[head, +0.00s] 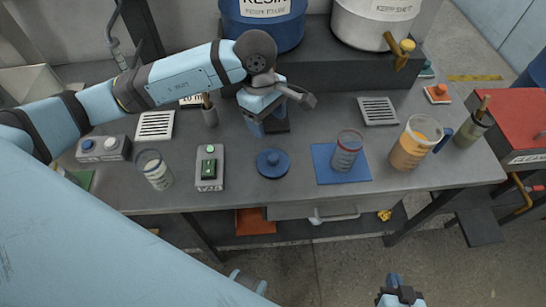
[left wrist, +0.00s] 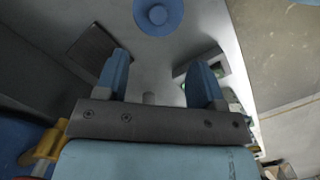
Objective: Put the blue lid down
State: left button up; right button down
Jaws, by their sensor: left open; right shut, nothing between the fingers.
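The blue lid (head: 273,163), a round disc with a knob on top, lies flat on the grey bench near its front edge, between the green-switch box and the blue mat. It also shows at the top of the left wrist view (left wrist: 158,14). My left gripper (head: 264,128) is behind the lid, pointing down and apart from it. Its two blue fingers (left wrist: 160,75) are spread with nothing between them. My right gripper (head: 398,290) is low at the bottom edge, in front of the bench, shut and empty, partly cut off.
A beaker (head: 347,148) stands on the blue mat (head: 324,172), right of the lid. An orange-filled jug (head: 411,147) is further right. A switch box (head: 209,172) and a glass (head: 156,172) stand left. A resin drum (head: 263,25) is behind on a raised shelf.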

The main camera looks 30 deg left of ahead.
pick_arm(q)
send_over(273, 157)
jog(key=f, duration=0.8)
jog(key=shift+a+p, duration=0.25)
jog(key=shift+p, duration=0.15)
notch_tip(273, 157, down, 5)
jog(key=shift+d+f+p, duration=0.15)
jog(key=shift+p, duration=0.5)
jog(key=shift+f, duration=0.2)
jog(key=c, duration=1.1)
jog(key=shift+o, duration=0.2)
